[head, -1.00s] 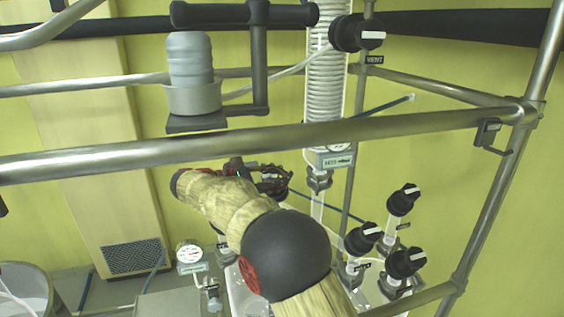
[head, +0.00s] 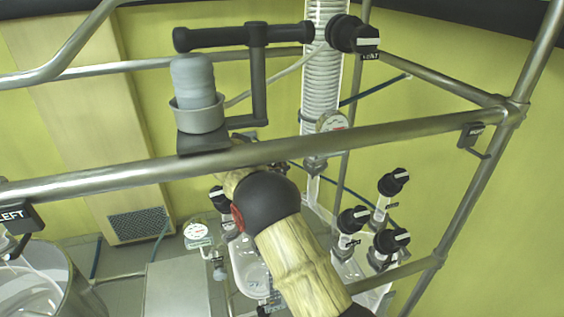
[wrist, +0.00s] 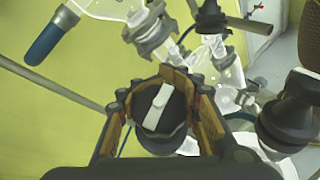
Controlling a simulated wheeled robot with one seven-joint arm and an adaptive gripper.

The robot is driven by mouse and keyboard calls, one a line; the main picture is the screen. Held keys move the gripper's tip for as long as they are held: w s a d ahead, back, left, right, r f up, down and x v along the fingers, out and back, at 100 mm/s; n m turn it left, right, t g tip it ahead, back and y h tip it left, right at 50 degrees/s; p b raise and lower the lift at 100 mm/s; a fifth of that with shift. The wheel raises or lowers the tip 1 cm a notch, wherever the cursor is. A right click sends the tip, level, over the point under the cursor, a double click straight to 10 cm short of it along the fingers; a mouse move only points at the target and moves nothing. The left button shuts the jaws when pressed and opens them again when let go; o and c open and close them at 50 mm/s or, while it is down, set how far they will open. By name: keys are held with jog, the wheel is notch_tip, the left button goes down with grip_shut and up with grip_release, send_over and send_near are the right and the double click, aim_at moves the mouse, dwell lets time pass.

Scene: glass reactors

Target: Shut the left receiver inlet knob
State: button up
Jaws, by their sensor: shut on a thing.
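In the wrist view, a round black knob (wrist: 174,117) with a white bar across its face sits between the fingers of my gripper (wrist: 160,96). The fingers are shut on the knob from both sides. The white bar runs nearly upright, tilted a little to the right at its top. No label on this knob can be read, so I cannot tell from the frames whether it is the left receiver inlet. In the head view my arm hides the gripper and the held knob.
In the wrist view, clear glass joints (wrist: 150,35) stand beyond the gripper and another black knob (wrist: 290,118) is close on the right. In the head view, a steel rail (head: 330,136) crosses in front, and a LEFT sign (head: 14,215) hangs at the left.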

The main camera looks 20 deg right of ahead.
jog(key=shift+r, duration=0.15)
jog(key=o, duration=1.4)
jog(key=shift+f, duration=0.2)
